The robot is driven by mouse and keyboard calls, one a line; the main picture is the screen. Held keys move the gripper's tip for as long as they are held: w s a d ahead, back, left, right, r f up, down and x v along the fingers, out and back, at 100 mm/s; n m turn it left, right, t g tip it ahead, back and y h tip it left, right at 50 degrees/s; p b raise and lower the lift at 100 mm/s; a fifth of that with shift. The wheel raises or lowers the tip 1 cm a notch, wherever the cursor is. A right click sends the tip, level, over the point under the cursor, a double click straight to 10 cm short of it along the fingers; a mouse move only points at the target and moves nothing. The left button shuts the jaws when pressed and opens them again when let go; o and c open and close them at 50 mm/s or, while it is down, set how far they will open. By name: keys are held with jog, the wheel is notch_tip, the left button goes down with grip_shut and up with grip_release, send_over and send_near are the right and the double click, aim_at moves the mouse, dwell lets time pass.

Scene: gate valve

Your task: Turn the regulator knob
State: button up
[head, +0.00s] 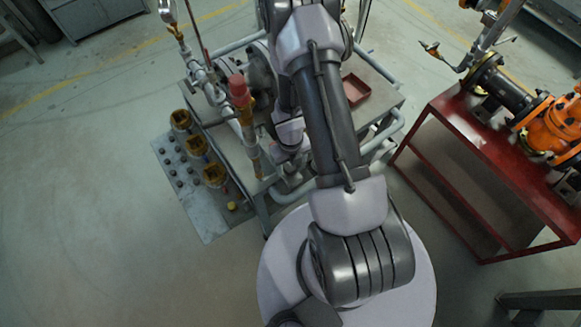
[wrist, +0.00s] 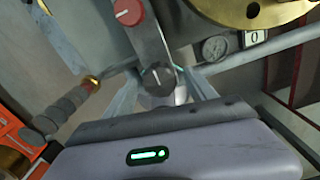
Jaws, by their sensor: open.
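In the wrist view a dark round knob (wrist: 159,78) with a pale pointer line, apparently the regulator knob, sits at the end of a grey metal bar. My gripper (wrist: 161,73) is open, with one pale finger to the left of the knob and one to the right. The fingertips lie close beside the knob; I cannot tell whether they touch it. A red knob (wrist: 128,12) with a pale mark is higher on the same bar. In the head view my arm hides the dark knob, and the gripper's fingers cannot be made out.
In the wrist view a brass flange (wrist: 240,8) and a gauge (wrist: 214,48) are at upper right. In the head view, piping with a red cap (head: 238,88) stands on the bench left of my arm. A red tray (head: 355,90) and red table (head: 485,160) are to the right.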

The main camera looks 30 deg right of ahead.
jog(key=shift+r, duration=0.1)
jog(key=c, duration=1.4)
